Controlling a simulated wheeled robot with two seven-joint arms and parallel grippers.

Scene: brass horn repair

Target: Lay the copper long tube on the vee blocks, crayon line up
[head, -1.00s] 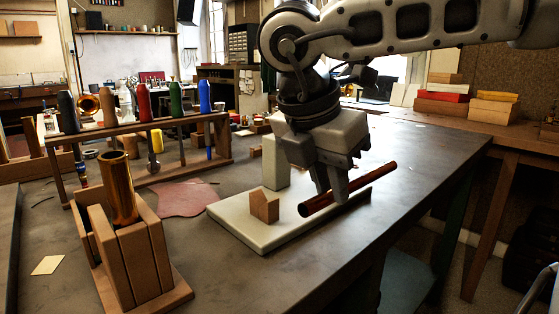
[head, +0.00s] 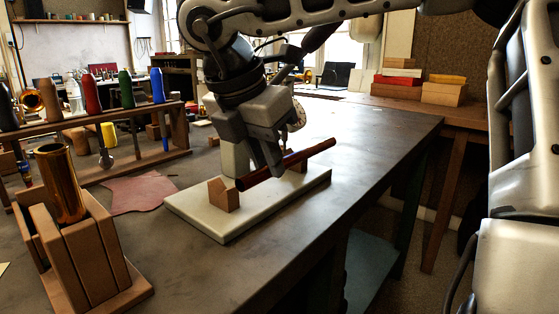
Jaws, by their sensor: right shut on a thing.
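The copper long tube (head: 312,154) is a dark reddish-brown rod, slanting up to the right in the picture. My right gripper (head: 273,171) is shut on it, left of its middle. One wooden vee block (head: 224,195) stands on the pale slab (head: 225,224); the tube's near end is at its right edge. A second wooden block (head: 299,165) shows partly behind the tube. I cannot tell whether the tube touches either block. No crayon line can be made out on the tube. My left gripper is not in view.
A wooden holder with slats (head: 85,255) and an upright copper tube (head: 62,185) stand at front left. Behind are a pink cloth (head: 140,194) and a rack (head: 95,175) of coloured-handled tools. The bench right of the slab is clear up to its edge.

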